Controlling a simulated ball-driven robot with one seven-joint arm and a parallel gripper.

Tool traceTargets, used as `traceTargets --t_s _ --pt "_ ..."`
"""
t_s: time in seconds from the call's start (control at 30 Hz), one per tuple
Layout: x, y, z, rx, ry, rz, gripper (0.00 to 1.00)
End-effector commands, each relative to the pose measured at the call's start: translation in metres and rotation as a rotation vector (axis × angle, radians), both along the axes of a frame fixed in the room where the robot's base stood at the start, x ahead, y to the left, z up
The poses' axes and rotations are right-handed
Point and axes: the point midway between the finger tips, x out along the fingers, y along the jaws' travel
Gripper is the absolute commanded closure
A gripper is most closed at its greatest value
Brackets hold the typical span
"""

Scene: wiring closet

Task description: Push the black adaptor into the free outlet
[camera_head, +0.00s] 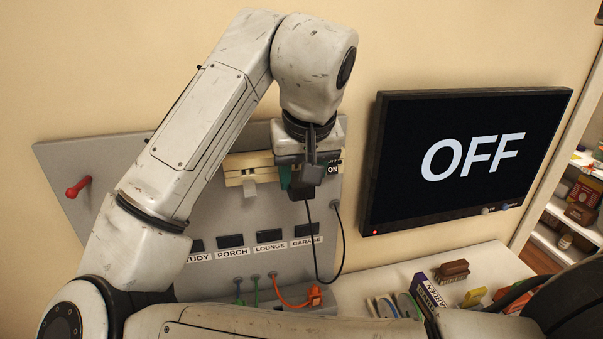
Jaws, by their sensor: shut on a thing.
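My gripper (306,176) is at the right end of a cream strip (246,162) on the grey wall panel (130,168). It is shut on what appears to be the black adaptor (299,192), a small dark block mostly hidden by the fingers. A black cable (313,240) hangs from it and loops up to the panel's right edge. I cannot tell whether the adaptor touches the panel. The free outlet cannot be made out; my gripper and wrist cover that area.
A red lever (78,187) sticks out at the panel's left. Black slots labelled PORCH (230,241) and others line its lower part. An orange plug (314,295) with its cable is below. A screen (467,157) reading OFF is right; boxes (427,292) lie on the white shelf (376,272).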

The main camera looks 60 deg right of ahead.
Motion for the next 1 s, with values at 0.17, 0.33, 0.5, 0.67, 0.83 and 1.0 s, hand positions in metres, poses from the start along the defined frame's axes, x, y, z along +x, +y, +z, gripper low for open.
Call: traceTargets --t_s 0.17,0.33,0.5,0.67,0.83,1.0 --pt "0.002 -0.003 0.0 0.0 0.0 -0.001 0.86" --pt "0.004 -0.006 0.0 0.0 0.0 -0.001 0.86" --pt "0.006 -0.009 0.0 0.0 0.0 0.001 0.86" --pt "0.008 -0.011 0.0 0.0 0.0 0.001 0.86" --pt "0.01 -0.013 0.0 0.0 0.0 0.0 0.86" --pt "0.012 -0.016 0.0 0.0 0.0 0.0 0.86"
